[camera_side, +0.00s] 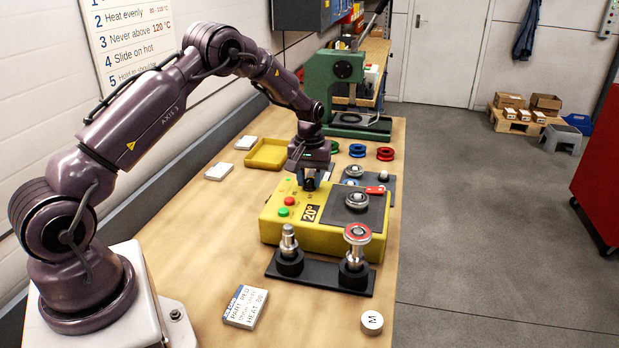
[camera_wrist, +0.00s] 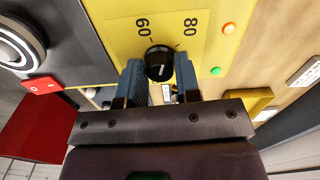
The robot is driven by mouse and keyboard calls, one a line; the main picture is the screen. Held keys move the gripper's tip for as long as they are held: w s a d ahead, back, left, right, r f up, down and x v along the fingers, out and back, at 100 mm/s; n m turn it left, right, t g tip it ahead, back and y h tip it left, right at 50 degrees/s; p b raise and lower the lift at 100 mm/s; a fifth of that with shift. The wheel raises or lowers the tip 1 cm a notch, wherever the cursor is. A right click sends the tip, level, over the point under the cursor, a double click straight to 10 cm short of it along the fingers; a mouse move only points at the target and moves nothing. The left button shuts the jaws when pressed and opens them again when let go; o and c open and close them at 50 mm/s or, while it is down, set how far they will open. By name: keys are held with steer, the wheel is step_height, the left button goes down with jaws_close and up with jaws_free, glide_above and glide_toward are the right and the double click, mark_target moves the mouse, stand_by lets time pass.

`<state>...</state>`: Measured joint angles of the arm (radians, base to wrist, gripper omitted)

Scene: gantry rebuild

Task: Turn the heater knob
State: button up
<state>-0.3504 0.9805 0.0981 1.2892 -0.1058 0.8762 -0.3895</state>
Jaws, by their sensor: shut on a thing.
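The heater is a yellow box (camera_side: 270,222) on the wooden bench, with a display reading 20° (camera_side: 310,212). Its black knob (camera_wrist: 159,62) sits on the yellow top face, between the printed marks 60 and 80 in the wrist view. A small white line shows on the knob's rim. My gripper (camera_side: 308,185) reaches down over the heater from behind. In the wrist view its two blue-grey fingers (camera_wrist: 159,75) stand on either side of the knob and are shut on it. In the side view the fingers hide the knob.
A dark plate with a metal ring (camera_side: 357,200) covers the heater's right part. Green (camera_side: 283,212) and red (camera_side: 289,201) buttons are on its left. In front stands a black base (camera_side: 318,276) with two posts. A green press (camera_side: 335,85) and yellow tray (camera_side: 267,154) are behind.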

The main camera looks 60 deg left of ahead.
mark_target(309, 180)
steer(key=m, duration=0.7)
stand_by(0.6)
steer(key=o, duration=0.9)
step_height(309, 180, up, 13)
steer(key=shift+r, duration=0.1)
